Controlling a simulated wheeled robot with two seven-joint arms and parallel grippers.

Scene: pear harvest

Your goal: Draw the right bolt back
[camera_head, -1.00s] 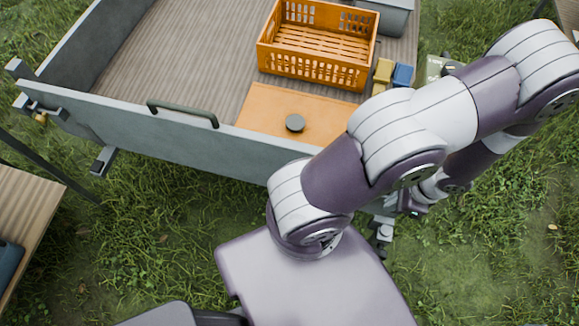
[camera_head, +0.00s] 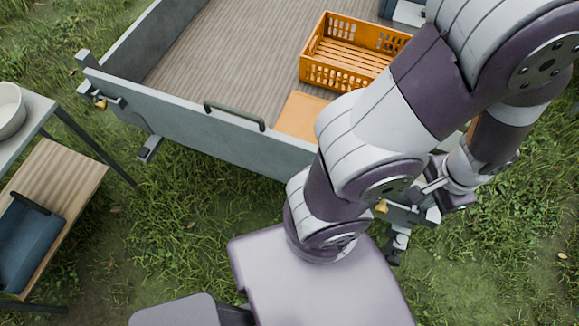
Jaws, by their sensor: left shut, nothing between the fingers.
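The right bolt (camera_head: 381,207) shows as a small brass-coloured knob with grey metal at the right end of the trailer's grey tailgate (camera_head: 215,138). My arm covers much of that corner, so how far the bolt is drawn cannot be told. My left gripper (camera_head: 432,187) is shut and empty, just right of the knob and close to the corner's metal fittings. Whether it touches them cannot be told. The left bolt (camera_head: 99,102), with a similar brass knob, sits at the tailgate's other end. My right gripper is not in view.
An orange crate (camera_head: 333,74) and a partly hidden orange board (camera_head: 299,113) lie on the wooden trailer bed. A dark handle (camera_head: 235,114) stands on the tailgate's top edge. At left, a wooden shelf (camera_head: 65,174) holds a blue bin (camera_head: 27,243). Grass is clear below the tailgate.

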